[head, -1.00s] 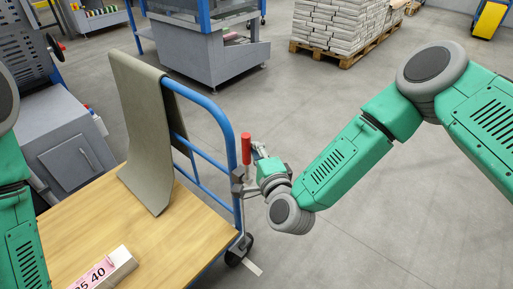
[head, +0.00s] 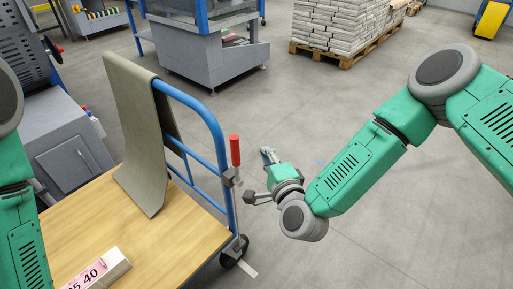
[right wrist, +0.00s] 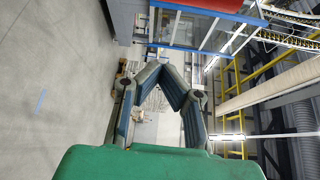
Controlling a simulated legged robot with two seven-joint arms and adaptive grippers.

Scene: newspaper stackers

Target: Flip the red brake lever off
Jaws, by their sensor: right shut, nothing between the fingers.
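The red brake lever (head: 235,151) stands nearly upright, grip at the top, beside the blue tube handle (head: 215,130) of the trolley. Its lower end meets a small grey bracket (head: 229,177) on the frame. My right gripper (head: 257,177) is just right of the lever and a little lower, with a visible gap between them. It also shows in the right wrist view (right wrist: 163,78), where its fingers close toward each other with nothing held. The lever cannot be made out in that view. My left arm is at the left edge; its gripper is out of view.
The trolley's wooden deck (head: 185,235) carries a white box with a pink label (head: 103,270). A grey-green sheet (head: 135,130) hangs over its handle. Grey machines stand behind and left. A loaded pallet (head: 345,48) stands at the back. The floor right of the trolley is open.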

